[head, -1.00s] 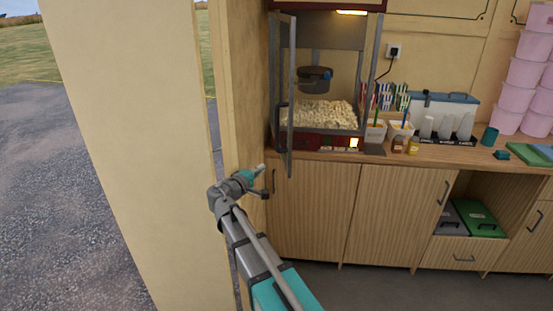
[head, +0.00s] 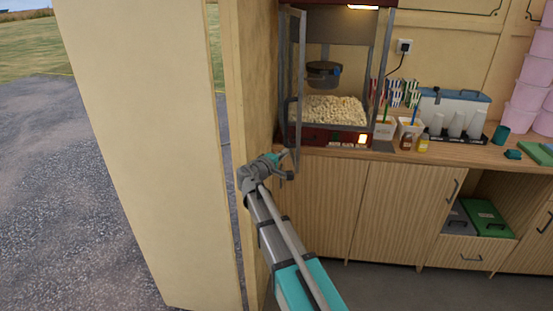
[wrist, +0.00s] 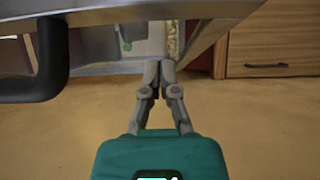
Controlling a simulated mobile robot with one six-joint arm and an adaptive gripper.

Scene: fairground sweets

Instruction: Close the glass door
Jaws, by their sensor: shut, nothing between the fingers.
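The glass door (head: 301,70) of the popcorn machine stands open, swung out toward me from the machine's left side. It is a clear pane in a grey metal frame with a dark handle. In the wrist view the door's metal frame (wrist: 110,81) crosses the top, with the black handle (wrist: 50,60) at the left. My gripper (head: 285,156) is shut and empty, by the door's lower end. In the wrist view its fingertips (wrist: 160,66) are together close to the frame; I cannot tell whether they touch it.
The popcorn machine (head: 330,137) holds popcorn and stands on a wooden counter (head: 345,154). Straw pots, bottles (head: 422,143) and a cup rack stand to its right. A cream wall panel (head: 150,170) is close on the left of my arm. Cupboards are below the counter.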

